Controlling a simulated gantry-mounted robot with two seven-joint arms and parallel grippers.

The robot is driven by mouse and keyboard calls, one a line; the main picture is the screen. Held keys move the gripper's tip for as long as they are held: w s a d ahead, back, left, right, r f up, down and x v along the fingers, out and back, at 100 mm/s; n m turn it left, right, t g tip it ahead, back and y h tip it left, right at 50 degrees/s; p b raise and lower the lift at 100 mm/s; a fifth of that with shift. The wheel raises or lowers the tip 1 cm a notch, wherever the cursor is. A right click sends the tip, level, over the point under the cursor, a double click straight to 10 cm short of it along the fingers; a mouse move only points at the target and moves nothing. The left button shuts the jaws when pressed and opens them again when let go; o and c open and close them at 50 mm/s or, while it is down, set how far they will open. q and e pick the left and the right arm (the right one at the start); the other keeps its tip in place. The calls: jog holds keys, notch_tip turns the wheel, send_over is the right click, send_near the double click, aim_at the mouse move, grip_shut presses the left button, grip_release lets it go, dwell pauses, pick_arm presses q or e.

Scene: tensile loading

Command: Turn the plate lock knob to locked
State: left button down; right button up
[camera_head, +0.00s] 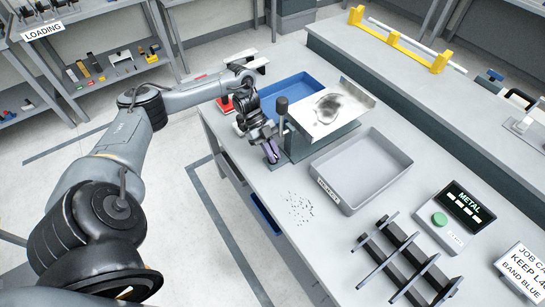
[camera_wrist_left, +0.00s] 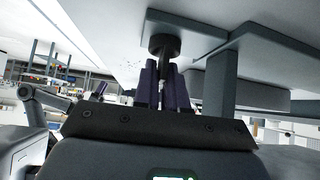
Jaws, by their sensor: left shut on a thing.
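My left gripper (camera_head: 272,152) is at the near left side of the grey fixture (camera_head: 310,141), low by the table top. In the left wrist view its purple fingers (camera_wrist_left: 163,80) are closed around the stem of a black round knob (camera_wrist_left: 164,44). The knob's wide end lies beyond the fingertips, against a grey plate (camera_wrist_left: 188,23). The gripper mostly hides the knob in the head view, and I cannot read its lock position. A white plate with a dark grey patch (camera_head: 325,106) lies on top of the fixture. My right gripper is not in view.
A black-handled lever (camera_head: 282,107) stands upright close beside my left gripper. A blue tray (camera_head: 291,93) lies behind, and an empty grey tray (camera_head: 361,170) is to the right. A black rack (camera_head: 405,258) and a button box (camera_head: 447,222) stand at the front right.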

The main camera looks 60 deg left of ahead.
pick_arm(q)
jog(key=shift+f+m+g+b, duration=0.15)
jog(key=shift+m+g+b, duration=0.25)
jog(key=shift+m+g, duration=0.15)
dwell(0.4)
jog(key=c, duration=1.4)
grip_release()
jog(key=shift+c, duration=0.2)
jog(key=shift+o, duration=0.8)
jog(key=shift+w, duration=0.1)
jog(key=shift+r, duration=0.2)
